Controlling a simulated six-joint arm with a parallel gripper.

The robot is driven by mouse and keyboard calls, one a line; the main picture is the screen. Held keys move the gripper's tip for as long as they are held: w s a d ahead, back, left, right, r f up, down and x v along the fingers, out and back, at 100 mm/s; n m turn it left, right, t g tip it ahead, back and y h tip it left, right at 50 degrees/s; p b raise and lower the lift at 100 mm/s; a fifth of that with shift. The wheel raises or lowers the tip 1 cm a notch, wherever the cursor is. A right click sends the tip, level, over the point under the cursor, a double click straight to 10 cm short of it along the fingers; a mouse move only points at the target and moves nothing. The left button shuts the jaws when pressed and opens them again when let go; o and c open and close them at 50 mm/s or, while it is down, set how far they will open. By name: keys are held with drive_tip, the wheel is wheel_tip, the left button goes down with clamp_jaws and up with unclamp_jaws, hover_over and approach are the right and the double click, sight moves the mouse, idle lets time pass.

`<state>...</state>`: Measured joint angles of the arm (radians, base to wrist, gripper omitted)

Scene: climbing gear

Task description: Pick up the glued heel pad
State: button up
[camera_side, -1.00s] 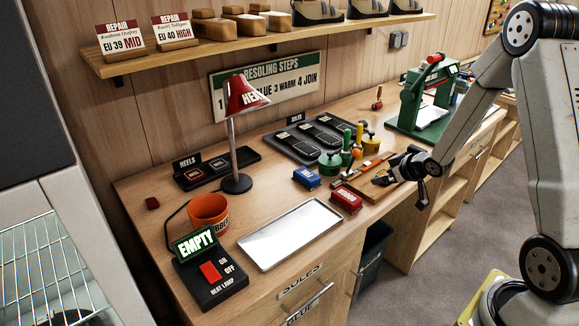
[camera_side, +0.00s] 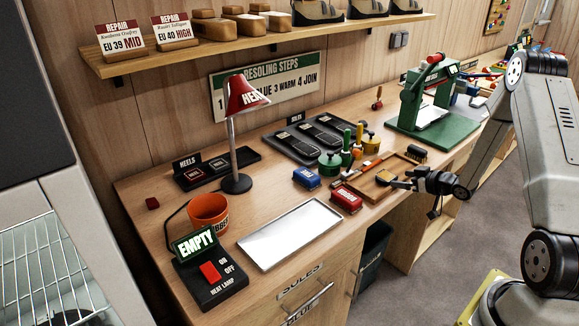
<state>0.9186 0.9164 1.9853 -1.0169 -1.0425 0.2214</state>
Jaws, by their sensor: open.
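A small dark pad with a tan-orange patch (camera_side: 384,176) lies on a wooden tray (camera_side: 366,191) at the front edge of the bench; it looks like the glued heel pad, but the glue is too small to make out. My gripper (camera_side: 402,179) is open and empty. It points left, just right of the pad, over the tray's right part. Whether the fingertips touch the pad or hover cannot be told. A black HEELS tray (camera_side: 243,158) with dark heel pads (camera_side: 194,175) stands at the back left.
A brush (camera_side: 416,153) lies behind my gripper. Red (camera_side: 346,199) and blue (camera_side: 306,177) boxes, a green pot (camera_side: 330,163) and tools stand left of the tray. A green press (camera_side: 436,110) stands behind. A silver tray (camera_side: 290,234) is empty.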

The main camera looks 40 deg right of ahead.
sight(386, 176)
drive_tip(key=shift+w+f, duration=0.2)
drive_tip(key=shift+w, duration=0.25)
drive_tip(key=shift+x, duration=2.65)
drive_tip(key=c, duration=0.9)
drive_tip(key=shift+r, duration=0.25)
drive_tip(key=shift+c, duration=0.2)
